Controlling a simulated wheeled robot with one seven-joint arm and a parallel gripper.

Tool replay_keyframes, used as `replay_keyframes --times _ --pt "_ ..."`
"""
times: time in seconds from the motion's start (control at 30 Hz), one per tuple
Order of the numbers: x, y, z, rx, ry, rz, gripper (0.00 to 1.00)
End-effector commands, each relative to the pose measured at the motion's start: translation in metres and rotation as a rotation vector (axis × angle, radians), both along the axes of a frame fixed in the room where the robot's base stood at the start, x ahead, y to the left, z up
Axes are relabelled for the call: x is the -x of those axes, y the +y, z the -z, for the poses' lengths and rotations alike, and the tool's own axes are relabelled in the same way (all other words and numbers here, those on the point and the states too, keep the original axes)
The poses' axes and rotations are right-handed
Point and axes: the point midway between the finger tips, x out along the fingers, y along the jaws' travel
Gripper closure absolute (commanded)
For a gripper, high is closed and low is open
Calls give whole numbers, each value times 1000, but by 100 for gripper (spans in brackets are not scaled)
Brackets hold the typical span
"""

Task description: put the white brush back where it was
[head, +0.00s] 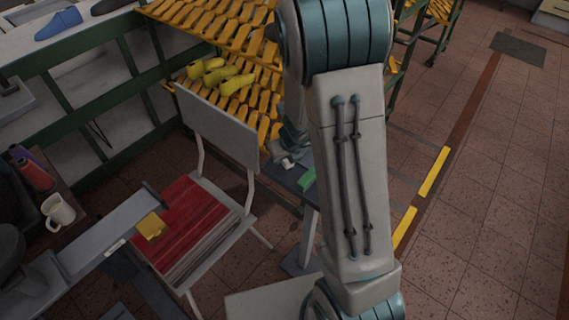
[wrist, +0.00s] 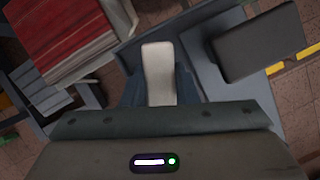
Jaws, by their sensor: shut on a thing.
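The white brush (wrist: 158,70) is a plain pale block with rounded corners in the wrist view. My gripper (wrist: 159,85) is shut on it, with one dark finger on each side and its far end sticking out past them. In the head view a small white part of the brush (head: 287,162) shows beside my arm, above or at a narrow grey-blue bench (head: 279,177). My arm hides most of the gripper there. I cannot tell whether the brush touches the bench.
A green block (head: 307,180) lies on the bench close to my arm. A chair (head: 222,127) with a red stack (head: 187,218) stands to the left. Behind is a slatted orange rack (head: 262,82) with yellow lasts (head: 235,84). A dark grey block (wrist: 258,42) shows right of the brush.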

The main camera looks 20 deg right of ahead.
Motion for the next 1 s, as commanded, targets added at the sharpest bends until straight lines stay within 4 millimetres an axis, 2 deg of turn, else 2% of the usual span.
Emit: replay_keyframes --times 0.03,0.17,0.6,0.63,0.7,1.0 --pt "0 -1 13 0 2 0 100" --pt "1 0 28 0 2 -1 100" --pt "0 0 33 1 1 -1 100" --pt "0 0 31 1 1 -1 65" --pt "0 0 31 1 1 -1 52" --pt "0 0 29 1 1 -1 52"
